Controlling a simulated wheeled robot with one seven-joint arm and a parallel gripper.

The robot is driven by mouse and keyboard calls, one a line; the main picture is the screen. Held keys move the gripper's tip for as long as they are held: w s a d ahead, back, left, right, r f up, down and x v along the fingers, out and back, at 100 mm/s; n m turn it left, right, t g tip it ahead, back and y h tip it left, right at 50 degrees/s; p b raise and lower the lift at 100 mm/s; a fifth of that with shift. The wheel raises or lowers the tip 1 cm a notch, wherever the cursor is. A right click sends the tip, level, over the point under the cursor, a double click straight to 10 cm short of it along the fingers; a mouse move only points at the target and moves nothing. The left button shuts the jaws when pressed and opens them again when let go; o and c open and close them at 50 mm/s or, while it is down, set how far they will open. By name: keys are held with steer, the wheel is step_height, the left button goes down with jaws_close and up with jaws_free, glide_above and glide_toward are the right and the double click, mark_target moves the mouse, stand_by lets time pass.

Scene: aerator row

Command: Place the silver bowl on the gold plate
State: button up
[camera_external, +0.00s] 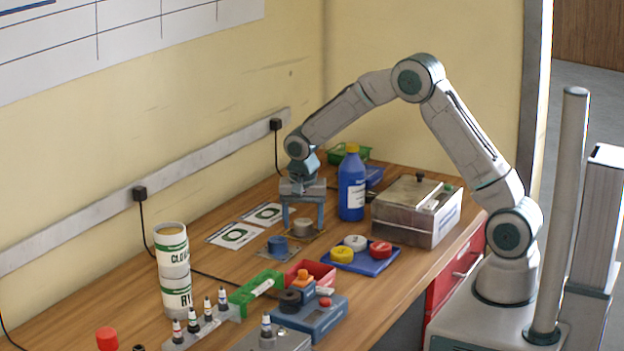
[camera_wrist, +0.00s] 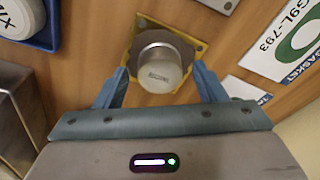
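The silver bowl (camera_external: 303,228) is a short silver-grey cylinder on the table. In the wrist view the bowl (camera_wrist: 160,68) stands over the square gold plate (camera_wrist: 136,29), whose yellow edges show around its far side. The gold plate also shows under the bowl in the external view (camera_external: 312,240). My gripper (camera_external: 303,227) points down with its blue fingers spread, one on each side of the bowl. In the wrist view my gripper (camera_wrist: 160,71) shows small gaps between fingers and bowl. The plate's near part is hidden by the bowl and gripper.
A blue cylinder (camera_external: 277,245) on a grey plate stands close by. A blue tray (camera_external: 370,265) holds yellow, white and red round pieces. A blue bottle (camera_external: 351,190) and a metal box (camera_external: 405,215) stand to the right. Printed cards (camera_external: 237,235) lie flat on the left.

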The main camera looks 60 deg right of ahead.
mark_target(303, 225)
step_height(303, 225, up, 12)
steer(key=a, duration=0.1)
steer(key=s+r+n+t, duration=0.1)
steer(key=s+r+n, duration=0.2)
steer(key=s, duration=0.5)
steer(key=s+r+n, duration=0.3)
steer(key=s, duration=0.4)
steer(key=s+a+f+n, duration=0.1)
steer(key=s+n, duration=0.2)
steer(key=s, duration=0.5)
steer(key=s+a+f+n+t+y, duration=0.1)
steer(key=s+f+n, duration=0.1)
steer(key=s, duration=0.7)
steer(key=shift+n+b, duration=0.45)
steer(key=shift+n, duration=0.25)
